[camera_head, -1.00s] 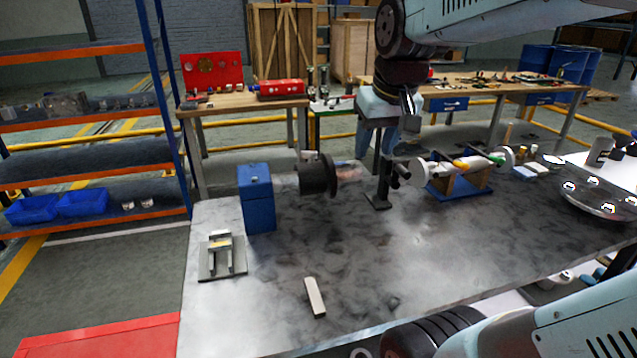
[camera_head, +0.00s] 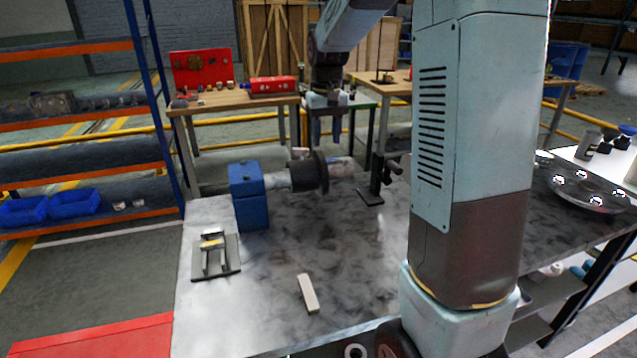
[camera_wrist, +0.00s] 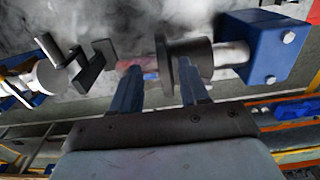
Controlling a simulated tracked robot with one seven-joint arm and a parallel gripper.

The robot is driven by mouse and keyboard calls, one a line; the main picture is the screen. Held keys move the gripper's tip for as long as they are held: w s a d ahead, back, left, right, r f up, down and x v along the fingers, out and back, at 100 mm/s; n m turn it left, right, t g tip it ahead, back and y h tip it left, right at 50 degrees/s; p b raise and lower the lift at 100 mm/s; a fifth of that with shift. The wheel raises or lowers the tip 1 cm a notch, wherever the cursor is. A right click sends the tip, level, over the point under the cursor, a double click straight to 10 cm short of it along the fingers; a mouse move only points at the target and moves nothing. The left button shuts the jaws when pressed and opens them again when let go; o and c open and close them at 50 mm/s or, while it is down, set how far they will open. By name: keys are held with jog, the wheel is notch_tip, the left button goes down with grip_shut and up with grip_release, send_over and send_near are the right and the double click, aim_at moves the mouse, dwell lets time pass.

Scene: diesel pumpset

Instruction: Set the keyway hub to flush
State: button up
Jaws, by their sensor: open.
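The keyway hub (camera_head: 308,176) is a dark flanged cylinder on a pale horizontal shaft (camera_head: 278,180) that comes out of a blue block (camera_head: 249,198). Its wide flange faces right, and a paler shaft end with reddish marks (camera_head: 342,168) shows beyond it. In the wrist view the hub (camera_wrist: 192,58) lies ahead of my gripper (camera_wrist: 158,84), with the flange edge seen between the two blue fingers. The fingers are apart and empty. I cannot tell the gap to the hub. In the head view my gripper (camera_head: 324,115) hangs above and behind the hub, fingertips unclear.
A dark upright stand (camera_head: 374,178) is close right of the shaft end. A small fixture (camera_head: 215,255) and a loose pale bar (camera_head: 308,293) lie on the grey table (camera_head: 262,300). My arm hides the table's right middle. A round plate (camera_head: 590,192) sits far right.

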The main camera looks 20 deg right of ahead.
aim_at(326, 174)
notch_tip(326, 174, down, 14)
jog(key=shift+w, duration=0.15)
dwell(0.5)
grip_shut()
dwell(0.3)
